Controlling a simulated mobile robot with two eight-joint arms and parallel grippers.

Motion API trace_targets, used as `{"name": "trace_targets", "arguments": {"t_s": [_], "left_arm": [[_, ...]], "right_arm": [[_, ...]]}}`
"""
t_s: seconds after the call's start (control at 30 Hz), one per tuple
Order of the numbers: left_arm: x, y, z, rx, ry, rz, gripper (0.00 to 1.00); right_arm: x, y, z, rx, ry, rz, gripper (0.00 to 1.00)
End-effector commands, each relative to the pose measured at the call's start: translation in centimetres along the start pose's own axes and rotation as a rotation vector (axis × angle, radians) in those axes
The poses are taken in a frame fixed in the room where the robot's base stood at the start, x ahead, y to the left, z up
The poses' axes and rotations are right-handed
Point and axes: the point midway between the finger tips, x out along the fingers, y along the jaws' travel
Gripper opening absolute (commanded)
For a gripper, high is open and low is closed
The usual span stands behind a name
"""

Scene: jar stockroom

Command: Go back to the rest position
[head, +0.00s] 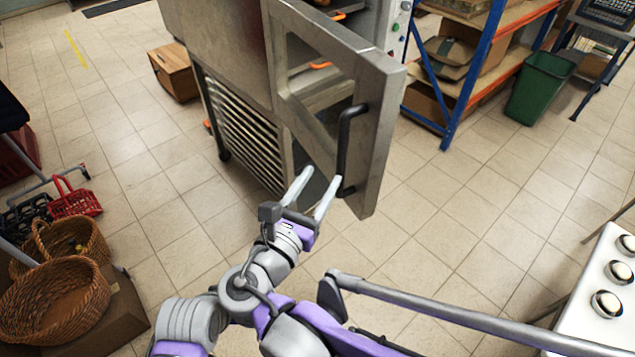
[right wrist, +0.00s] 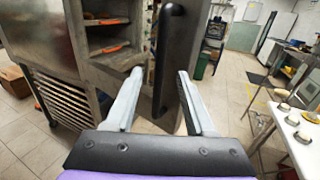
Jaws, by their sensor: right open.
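My right gripper (head: 319,178) is open and empty, its two pale fingers pointing at the open door (head: 372,150) of a steel cabinet (head: 225,50). The door's black upright handle (head: 345,150) is close to the fingertips. In the right wrist view the handle (right wrist: 165,50) appears between the open fingers (right wrist: 160,74), which are not closed on it. I cannot tell whether the fingers reach around it or stop just short. My left gripper is not in view.
Wicker baskets (head: 60,285) and a red basket (head: 75,203) stand at the left. A white table (head: 595,320) with several jars is at the lower right. A blue-orange rack (head: 465,85) and green bin (head: 540,85) stand behind. Tiled floor right of the door is clear.

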Motion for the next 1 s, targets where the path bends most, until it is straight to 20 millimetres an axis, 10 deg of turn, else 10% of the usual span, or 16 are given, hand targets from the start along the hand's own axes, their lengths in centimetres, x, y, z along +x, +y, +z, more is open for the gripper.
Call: {"name": "trace_targets", "arguments": {"t_s": [0.37,0.53,0.8,1.0], "left_arm": [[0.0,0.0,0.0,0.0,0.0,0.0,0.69],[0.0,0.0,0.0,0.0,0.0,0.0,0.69],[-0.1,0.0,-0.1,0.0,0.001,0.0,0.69],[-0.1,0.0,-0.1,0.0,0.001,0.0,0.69]], "right_arm": [[0.1,-0.2,-0.1,0.007,0.006,-0.003,0.55],[2.2,-4.3,-3.2,0.169,0.145,-0.083,0.55],[2.3,-17.5,-14.3,1.001,0.541,-0.558,0.55],[-2.0,-22.2,-19.5,1.742,0.618,-1.034,0.55]]}}
